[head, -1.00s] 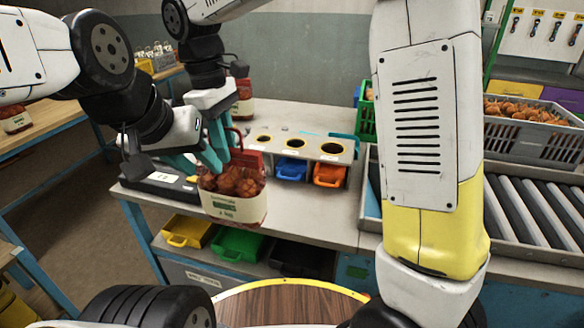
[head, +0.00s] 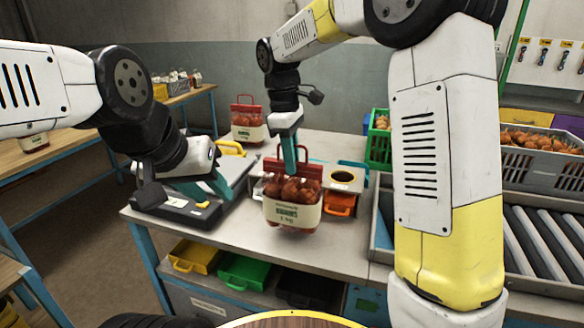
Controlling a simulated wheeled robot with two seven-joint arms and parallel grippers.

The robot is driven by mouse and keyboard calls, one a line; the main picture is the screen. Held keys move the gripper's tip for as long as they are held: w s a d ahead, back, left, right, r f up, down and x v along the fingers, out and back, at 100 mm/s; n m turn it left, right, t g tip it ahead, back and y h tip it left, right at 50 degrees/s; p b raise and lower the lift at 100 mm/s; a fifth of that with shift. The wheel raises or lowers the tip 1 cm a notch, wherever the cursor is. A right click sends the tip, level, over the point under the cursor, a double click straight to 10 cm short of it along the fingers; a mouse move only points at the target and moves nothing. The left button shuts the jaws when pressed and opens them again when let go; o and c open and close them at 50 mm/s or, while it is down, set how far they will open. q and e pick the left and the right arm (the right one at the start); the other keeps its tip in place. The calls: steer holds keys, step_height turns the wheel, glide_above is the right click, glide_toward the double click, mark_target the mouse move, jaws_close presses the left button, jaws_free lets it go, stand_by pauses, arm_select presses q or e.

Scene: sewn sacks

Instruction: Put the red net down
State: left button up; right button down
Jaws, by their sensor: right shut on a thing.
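A red net (head: 292,188) of brown-orange contents, with a pale label band and a red handle, hangs upright in the head view, in front of the box with round holes. My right gripper (head: 289,162) reaches down from above and is shut on its handle. The net appears to hang over the worktop near its front edge; I cannot tell how high. My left gripper (head: 214,188) is to the left of the net, low over the dark scale (head: 178,208), with its teal fingers apart and nothing between them.
A second red net (head: 248,124) stands at the back of the bench. The box with round holes (head: 342,177) has an orange bin (head: 338,204) under it. A green crate (head: 379,140) and a roller conveyor (head: 545,235) are at right. Bare worktop (head: 232,236) shows left of the held net.

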steer(key=shift+f, duration=1.5)
steer(key=c, duration=1.3)
jaws_free()
